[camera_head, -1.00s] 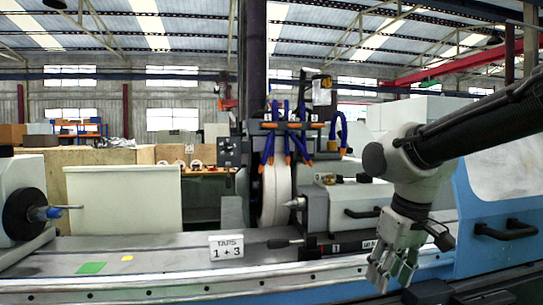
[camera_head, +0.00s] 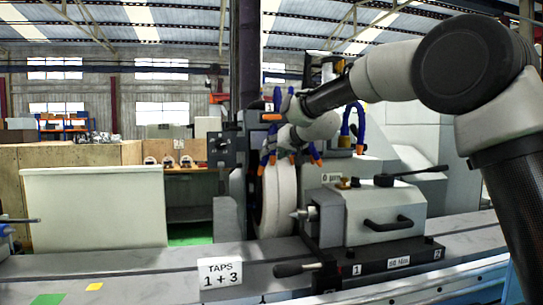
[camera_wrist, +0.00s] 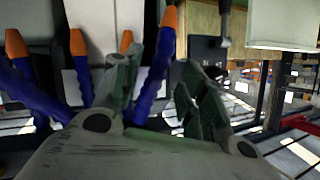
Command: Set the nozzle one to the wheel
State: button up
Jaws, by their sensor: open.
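The white grinding wheel (camera_head: 280,197) stands upright in the middle of the head view. Several blue hose nozzles with orange tips (camera_head: 316,155) hang above and around it, partly hidden by my wrist. Which one is nozzle one cannot be told for certain. In the wrist view, my gripper (camera_wrist: 160,68) is open. One blue nozzle with an orange tip (camera_wrist: 154,80) lies between its fingers, closer to the left finger. Other nozzles (camera_wrist: 79,68) are left of the gripper. In the head view the fingers are hidden around the wrist.
A sign reading TAPS 1 + 3 (camera_head: 220,272) stands on the machine table. The grey tailstock (camera_head: 370,215) with its handles is right of the wheel. A cream panel (camera_head: 95,208) stands at the left. The bed left of the sign is mostly clear.

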jog(key=x, duration=0.6)
jog(key=shift+f, duration=0.2)
grip_shut()
